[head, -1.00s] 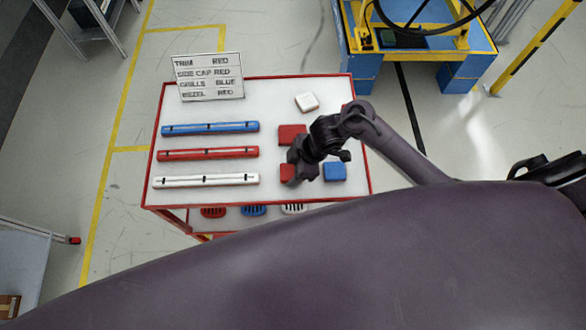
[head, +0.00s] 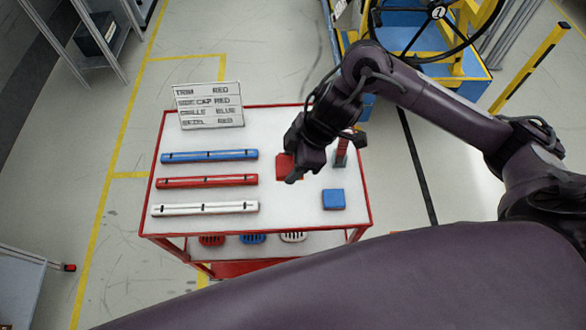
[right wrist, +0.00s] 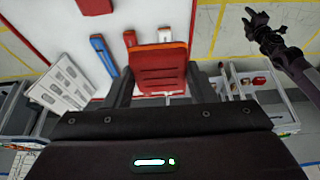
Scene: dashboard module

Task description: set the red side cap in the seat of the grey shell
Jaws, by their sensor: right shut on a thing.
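My right gripper (head: 294,176) is shut on a red side cap (right wrist: 160,68). In the right wrist view the cap sits between its two fingers, above the table. In the head view the gripper hangs over the right part of the table and hides the held cap. Another red piece (head: 283,166) lies on the table, partly behind the gripper; a red piece also shows at the top of the right wrist view (right wrist: 95,5). A dark arm end, probably my left gripper (right wrist: 258,25), shows in the right wrist view; its fingers are unclear. I cannot make out the grey shell.
The red-edged white table (head: 225,224) holds a blue bar (head: 210,156), a red bar (head: 206,182), a white bar (head: 205,208) and a blue cap (head: 333,199). A sign (head: 208,106) stands at its back. A blue and yellow frame with a wheel (head: 438,12) stands beyond.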

